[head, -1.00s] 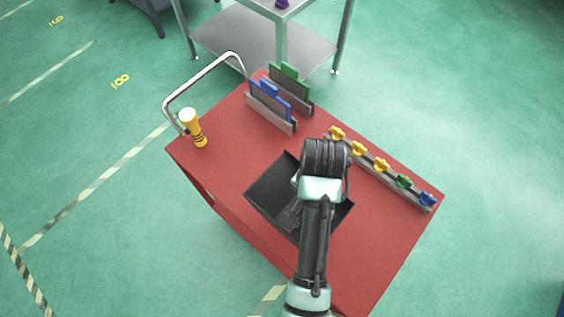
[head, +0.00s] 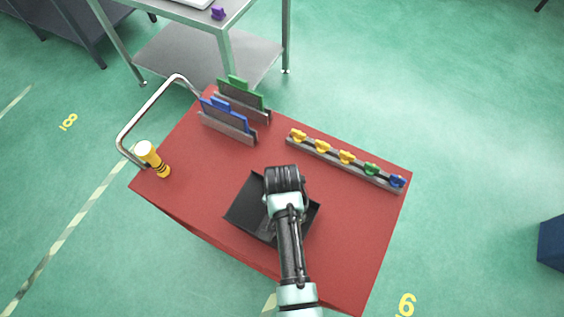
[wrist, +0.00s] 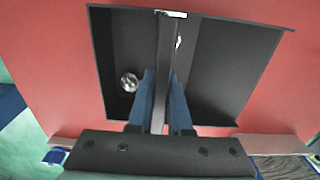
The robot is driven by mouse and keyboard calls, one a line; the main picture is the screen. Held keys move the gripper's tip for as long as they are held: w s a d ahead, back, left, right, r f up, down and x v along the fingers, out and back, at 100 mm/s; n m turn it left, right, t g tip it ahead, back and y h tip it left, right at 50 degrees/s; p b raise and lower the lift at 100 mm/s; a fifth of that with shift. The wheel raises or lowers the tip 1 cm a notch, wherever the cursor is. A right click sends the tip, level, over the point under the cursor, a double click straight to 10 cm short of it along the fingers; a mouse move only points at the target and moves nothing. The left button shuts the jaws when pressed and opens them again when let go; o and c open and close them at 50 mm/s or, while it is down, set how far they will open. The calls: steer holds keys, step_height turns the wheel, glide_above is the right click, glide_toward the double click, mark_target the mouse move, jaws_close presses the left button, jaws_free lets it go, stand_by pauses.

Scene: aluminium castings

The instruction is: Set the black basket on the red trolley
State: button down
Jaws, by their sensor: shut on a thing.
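The black basket (head: 244,204) is over the red trolley (head: 345,235), near the middle of its top toward the lower edge. My arm covers part of it in the head view. In the wrist view the open basket (wrist: 225,70) shows a central bar (wrist: 165,40) between its two halves, with red trolley top (wrist: 55,75) around it. My gripper (wrist: 161,90) has its blue fingers shut on that bar. A small shiny round thing (wrist: 129,82) shows in the left half. I cannot tell whether the basket's underside touches the trolley.
A rail with several yellow, green and blue knobs (head: 346,157) lies along the trolley's right side. Green (head: 243,95) and blue (head: 227,118) upright holders and a yellow-and-white bottle (head: 152,158) stand farther back. A metal table (head: 205,50) is behind. Red top right of the basket is bare.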

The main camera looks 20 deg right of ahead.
steer(key=shift+w+f, duration=0.1)
steer(key=c, duration=0.8)
jaws_free()
steer(key=shift+c, duration=0.2)
